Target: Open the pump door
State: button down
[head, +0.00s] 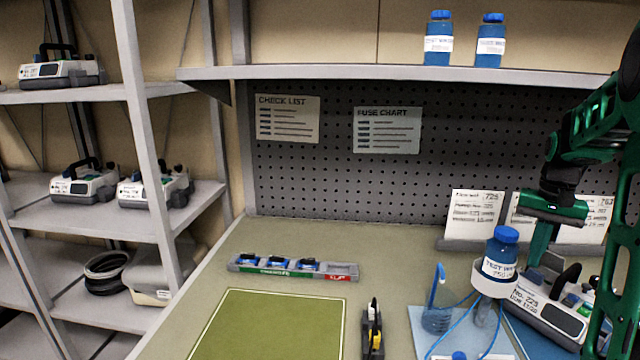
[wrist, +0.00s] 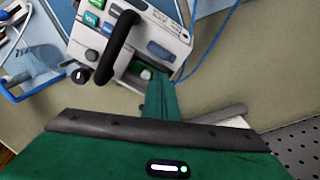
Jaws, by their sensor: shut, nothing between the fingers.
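The pump (head: 545,310) is a white and grey box with a black handle, standing at the right of the bench. In the wrist view the pump (wrist: 130,35) shows at the top, with its black handle (wrist: 117,48), green and blue keys and a dark knob. My gripper (head: 539,260) is shut and empty, pointing down at the pump's back side. In the wrist view its green fingers (wrist: 158,90) reach the pump's near edge, beside a recess with a white and green part. I cannot tell whether they touch. I cannot clearly make out the door or its state.
A blue-capped bottle (head: 500,255) on a stand, a blue beaker (head: 436,315) and blue tubing are left of the pump. Printed cards (head: 475,215) lean at the pegboard behind. A fuse tray (head: 290,267) and green mat (head: 270,325) lie further left. Shelves hold other pumps.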

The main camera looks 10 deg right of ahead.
jog(key=shift+w+d+f, duration=0.1)
jog(key=shift+w+d, duration=0.15)
dwell(0.5)
jog(key=shift+s+a, duration=0.65)
jog(key=shift+s, duration=0.1)
notch_tip(320, 180, up, 8)
dwell(0.7)
jog(key=shift+a, duration=0.1)
